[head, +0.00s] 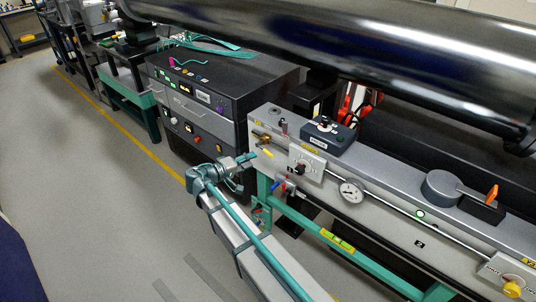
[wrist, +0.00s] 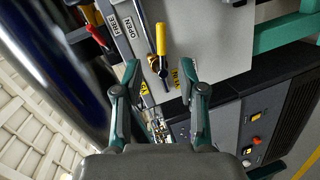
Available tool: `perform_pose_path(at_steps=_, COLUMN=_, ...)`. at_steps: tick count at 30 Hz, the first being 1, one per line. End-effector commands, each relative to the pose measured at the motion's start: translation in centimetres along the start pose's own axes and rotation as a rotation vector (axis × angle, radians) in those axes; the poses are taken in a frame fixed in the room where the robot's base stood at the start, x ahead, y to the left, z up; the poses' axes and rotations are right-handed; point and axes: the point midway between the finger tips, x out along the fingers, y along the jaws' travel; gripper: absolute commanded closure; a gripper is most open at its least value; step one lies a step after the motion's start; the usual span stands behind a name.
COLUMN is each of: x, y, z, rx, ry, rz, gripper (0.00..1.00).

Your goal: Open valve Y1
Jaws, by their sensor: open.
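In the wrist view a valve with a yellow lever (wrist: 161,38) and a brass body (wrist: 157,66) sits on a grey panel. Its lever points up in the picture, away from my gripper. It looks like valve Y1, but its tag is too small to read surely. My gripper (wrist: 159,71) is open, with its fingertips either side of the brass body in the picture; no contact is clear. In the head view my gripper (head: 249,157) is at the left end of the grey bench, close to the brass valve (head: 262,138) and its yellow lever (head: 266,152).
FREE and OPEN labels (wrist: 120,25) and a red lever (wrist: 96,34) lie left in the wrist view. The head view shows a pressure gauge (head: 351,193), a black control box (head: 328,136), an instrument rack (head: 205,95) and a large steel pipe (head: 370,45) overhead. Floor at left is clear.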

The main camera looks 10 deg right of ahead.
Motion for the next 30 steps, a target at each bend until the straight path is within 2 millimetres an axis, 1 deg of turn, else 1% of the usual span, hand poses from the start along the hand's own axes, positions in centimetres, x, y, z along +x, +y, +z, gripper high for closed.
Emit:
perform_pose_path(at_steps=5, x=1.9, y=0.0, z=0.0, rx=0.002, ry=-0.004, rz=-0.002, gripper=0.60)
perform_pose_path(at_steps=12, x=6.0, y=0.1, z=0.0, rx=0.002, ry=-0.005, rz=-0.002, gripper=0.60)
perform_pose_path(at_steps=18, x=8.9, y=-0.1, z=0.0, rx=0.001, ry=-0.003, rz=-0.004, gripper=0.60)
perform_pose_path(at_steps=21, x=9.9, y=-0.1, z=0.0, rx=0.002, ry=-0.003, rz=-0.004, gripper=0.60)
perform_pose_path(at_steps=24, x=10.4, y=-0.1, z=0.1, rx=0.002, ry=-0.002, rz=-0.005, gripper=0.60)
perform_pose_path(at_steps=30, x=10.6, y=-0.2, z=0.1, rx=0.002, ry=-0.001, rz=-0.005, gripper=0.60)
